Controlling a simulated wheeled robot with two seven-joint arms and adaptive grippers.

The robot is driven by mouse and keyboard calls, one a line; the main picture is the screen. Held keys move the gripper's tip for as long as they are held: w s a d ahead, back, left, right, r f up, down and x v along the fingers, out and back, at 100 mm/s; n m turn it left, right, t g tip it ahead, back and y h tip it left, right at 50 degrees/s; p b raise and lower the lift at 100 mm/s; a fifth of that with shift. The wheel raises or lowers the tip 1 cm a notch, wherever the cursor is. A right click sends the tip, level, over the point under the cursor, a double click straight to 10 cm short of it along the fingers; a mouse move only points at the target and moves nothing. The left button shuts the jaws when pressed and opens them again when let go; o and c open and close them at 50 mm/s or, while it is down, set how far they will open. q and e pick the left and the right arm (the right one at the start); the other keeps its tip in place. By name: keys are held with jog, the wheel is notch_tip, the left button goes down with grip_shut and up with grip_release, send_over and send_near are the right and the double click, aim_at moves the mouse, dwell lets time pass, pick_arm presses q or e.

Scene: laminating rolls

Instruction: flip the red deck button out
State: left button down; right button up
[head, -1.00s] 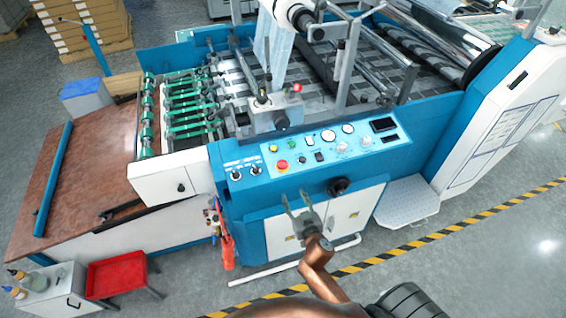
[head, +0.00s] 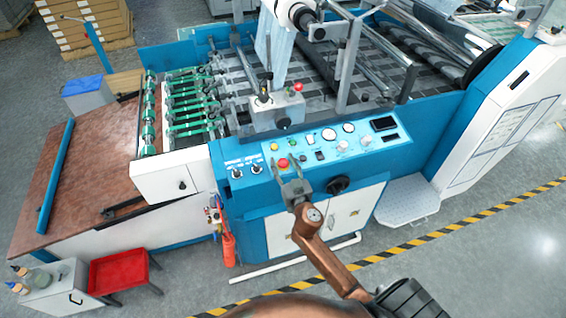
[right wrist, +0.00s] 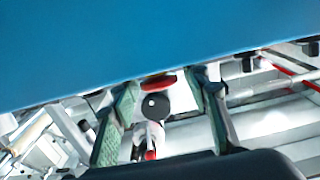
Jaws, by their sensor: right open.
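The red deck button (head: 283,163) sits on the light blue sloped control panel (head: 228,164), among other buttons and dials. My right gripper (head: 288,175) is open at the panel's front edge, just below the button in the head view. In the right wrist view the red button (right wrist: 158,82) shows edge-on against the blue surface, between the two open fingers (right wrist: 165,100) and not gripped. I cannot tell whether the fingers touch it. My left gripper is not in view.
A black round knob (head: 338,185) is on the cabinet front right of my gripper. A grey box (head: 276,112) with another red button (head: 298,87) stands behind the panel. A black ball (right wrist: 155,106) shows past the fingers in the wrist view. A step plate (head: 405,200) lies to the right.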

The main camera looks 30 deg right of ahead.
jog(key=shift+c, duration=0.7)
grip_shut()
